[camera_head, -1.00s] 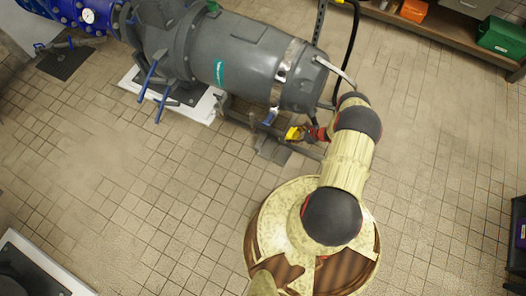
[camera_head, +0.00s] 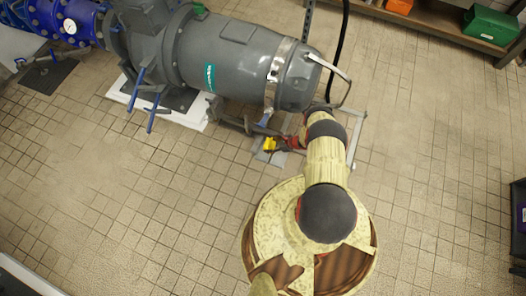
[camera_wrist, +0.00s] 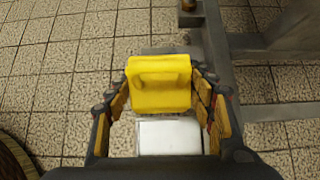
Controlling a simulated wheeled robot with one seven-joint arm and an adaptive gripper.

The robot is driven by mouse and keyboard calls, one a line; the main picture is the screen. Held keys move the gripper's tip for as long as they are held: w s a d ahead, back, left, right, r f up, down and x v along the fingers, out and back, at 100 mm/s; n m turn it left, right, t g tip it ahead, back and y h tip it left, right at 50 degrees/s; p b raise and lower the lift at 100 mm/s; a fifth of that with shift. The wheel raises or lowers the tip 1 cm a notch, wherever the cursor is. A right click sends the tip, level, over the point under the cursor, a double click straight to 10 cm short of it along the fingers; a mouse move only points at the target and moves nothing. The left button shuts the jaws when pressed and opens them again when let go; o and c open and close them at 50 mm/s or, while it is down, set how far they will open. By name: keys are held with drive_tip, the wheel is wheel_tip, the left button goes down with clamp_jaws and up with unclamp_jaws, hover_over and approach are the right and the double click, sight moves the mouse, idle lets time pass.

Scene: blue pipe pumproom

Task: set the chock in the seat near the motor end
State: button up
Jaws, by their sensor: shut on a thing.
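The yellow chock (camera_wrist: 160,84) is held between the two pads of my gripper (camera_wrist: 162,76) in the wrist view, with a shallow recess in its upper face. In the head view the chock (camera_head: 270,144) is a small yellow shape at the end of my arm, beside the motor's lower right end. A pale, flat-topped block (camera_wrist: 168,137) shows between the fingers, nearer the wrist camera; I cannot tell whether it is the seat. The chock's underside is hidden, so I cannot tell whether it touches anything below.
The grey motor (camera_head: 235,62) lies above and left of my gripper, with a curved handle (camera_head: 330,66) at its end. In the wrist view a grey metal frame (camera_wrist: 222,62) runs close to the right finger. Open tiled floor (camera_head: 130,200) lies to the left.

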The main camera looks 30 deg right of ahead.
drive_tip(key=w+a+f+b, duration=0.1)
drive_tip(key=f, duration=0.2)
drive_tip(key=w+a+f+b, duration=0.1)
drive_tip(key=f+b, duration=0.1)
drive_tip(key=a+f+b, duration=0.1)
drive_tip(key=f, duration=0.2)
drive_tip(key=shift+w+f, duration=0.3)
drive_tip(key=shift+w, duration=0.1)
drive_tip(key=shift+r, duration=0.1)
drive_tip(key=shift+f, duration=0.3)
drive_tip(key=shift+f, duration=0.3)
drive_tip(key=o, duration=1.6)
drive_tip(key=shift+o, duration=0.2)
drive_tip(key=shift+r, duration=0.2)
